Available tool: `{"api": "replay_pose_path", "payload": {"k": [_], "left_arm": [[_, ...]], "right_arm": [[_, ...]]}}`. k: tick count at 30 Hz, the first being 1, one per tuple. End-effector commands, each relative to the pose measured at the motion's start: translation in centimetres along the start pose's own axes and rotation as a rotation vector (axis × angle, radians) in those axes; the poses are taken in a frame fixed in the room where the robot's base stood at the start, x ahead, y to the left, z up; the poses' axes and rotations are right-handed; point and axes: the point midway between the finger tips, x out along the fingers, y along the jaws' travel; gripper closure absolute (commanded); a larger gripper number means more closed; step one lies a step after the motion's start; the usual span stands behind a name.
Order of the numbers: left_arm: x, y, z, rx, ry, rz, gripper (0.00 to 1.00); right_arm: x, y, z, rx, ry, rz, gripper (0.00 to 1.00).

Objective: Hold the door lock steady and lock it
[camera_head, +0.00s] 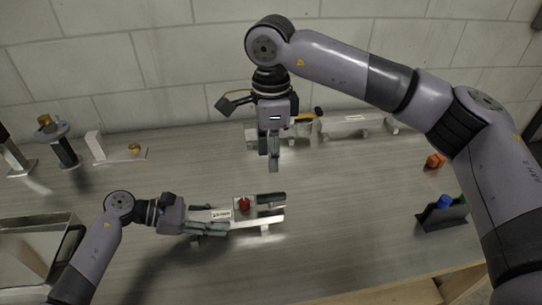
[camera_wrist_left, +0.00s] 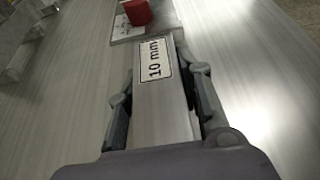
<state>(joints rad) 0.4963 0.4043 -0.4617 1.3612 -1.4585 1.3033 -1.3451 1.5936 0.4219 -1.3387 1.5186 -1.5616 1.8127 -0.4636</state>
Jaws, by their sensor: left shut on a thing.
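The door lock is a silver metal bar (camera_head: 264,216) low in the middle of the table in the head view. It has a red knob (camera_head: 244,204) and a dark handle (camera_head: 271,198) at its right end. My left gripper (camera_head: 208,220) is shut around the left end of the bar, one finger along each side. The left wrist view shows the bar (camera_wrist_left: 163,105) between the fingers, with a "10 mm" label and the red knob (camera_wrist_left: 137,12) beyond. My right gripper (camera_head: 273,158) points down, empty, above and behind the lock. Its fingers look close together, but their gap is unclear.
Another metal fixture (camera_head: 345,125) with an orange part stands at the back, behind my right gripper. An orange block (camera_head: 435,160) and a dark holder with a blue-topped item (camera_head: 444,203) are at the right. A metal tray (camera_head: 30,240) and small fixtures are at the left.

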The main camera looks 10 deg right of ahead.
Motion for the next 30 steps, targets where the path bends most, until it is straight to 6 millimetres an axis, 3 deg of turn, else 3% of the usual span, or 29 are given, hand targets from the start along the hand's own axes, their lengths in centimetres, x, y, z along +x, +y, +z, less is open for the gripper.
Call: {"api": "replay_pose_path", "payload": {"k": [5,6,16,26,30], "left_arm": [[0.1,-0.1,-0.1,-0.002,0.001,-0.002,1.00],[0.1,-0.1,-0.1,-0.002,0.001,-0.002,0.66],[0.0,0.0,0.0,-0.001,0.000,-0.001,0.44],[-0.2,0.0,0.0,0.000,0.001,0.000,0.44],[-1.5,0.1,-0.1,0.001,0.003,0.003,0.44]], "right_arm": [[0.0,0.0,0.0,0.000,0.000,0.000,0.65],[0.0,0.0,0.0,0.000,0.000,0.000,0.65],[0.0,0.0,0.0,0.000,0.000,0.000,0.65],[0.0,0.0,0.0,0.000,0.000,0.000,0.65],[0.0,0.0,0.0,0.000,0.000,0.000,0.65]]}}
